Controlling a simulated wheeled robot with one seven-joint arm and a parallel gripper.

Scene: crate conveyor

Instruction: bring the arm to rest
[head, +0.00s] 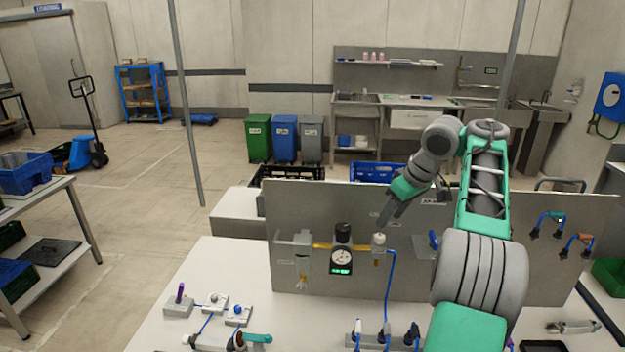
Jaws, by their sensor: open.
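My arm, green and grey, rises from the bottom right of the head view and bends at the top. My gripper (386,216) hangs from its end, pointing down and to the left, in front of the upright grey panel (300,208). It is open and I see nothing between its fingers. It is above a small white-capped fitting (379,240) on the panel, and the picture does not show clearly how far apart they are. A gauge with a green display (341,260) is mounted to the left of that fitting.
A white bench (235,265) carries small fittings with blue hoses (238,312) at the front. Blue-hosed handles (540,222) hang on the panel's right side. A side table (60,215) with crates stands at the left. The floor (150,195) between is mostly clear.

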